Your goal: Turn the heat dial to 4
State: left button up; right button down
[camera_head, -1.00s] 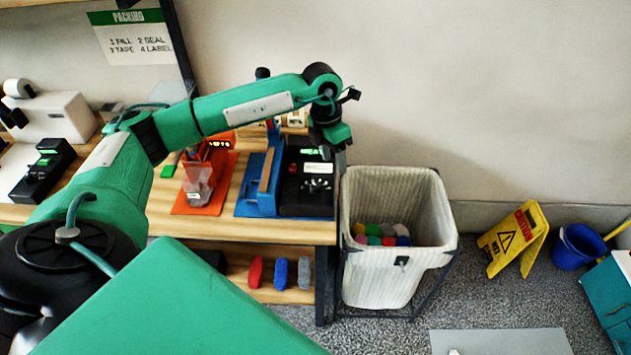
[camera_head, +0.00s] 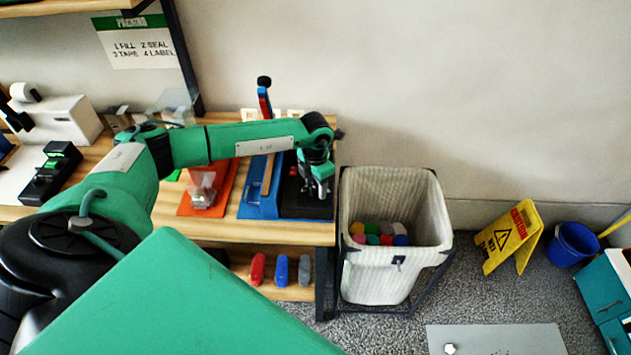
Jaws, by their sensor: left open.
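The heat dial is on the black control panel (camera_head: 297,207) of the blue sealer (camera_head: 262,201), near the right end of the wooden bench. The dial itself is hidden behind my left gripper (camera_head: 319,194). My left arm reaches in from the left, and its gripper points down over the panel with its jaws open. I cannot tell whether the fingers touch the dial. My right gripper does not show.
An orange device (camera_head: 207,190) stands left of the sealer. A white hamper (camera_head: 396,264) with several coloured balls stands right of the bench. A yellow caution sign (camera_head: 509,237) and a blue bucket (camera_head: 573,244) are on the floor. The sealer's lever (camera_head: 264,99) stands upright behind.

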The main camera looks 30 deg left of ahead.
pick_arm(q)
jog(key=shift+f, duration=0.5)
jog(key=shift+c, duration=0.2)
jog(key=c, duration=0.9)
jog(key=shift+f+m+b, duration=0.15)
jog(key=shift+m+b, duration=0.35)
jog(key=shift+b, duration=0.35)
jog(key=m+b, duration=0.6)
jog(key=b, duration=0.2)
jog(key=shift+m, duration=0.4)
jog(key=m+b, duration=0.2)
jog(key=b, duration=0.1)
jog(key=shift+m, duration=0.4)
jog(key=shift+m+b, duration=0.45)
jog(key=shift+m, duration=0.15)
jog(key=shift+r, duration=0.2)
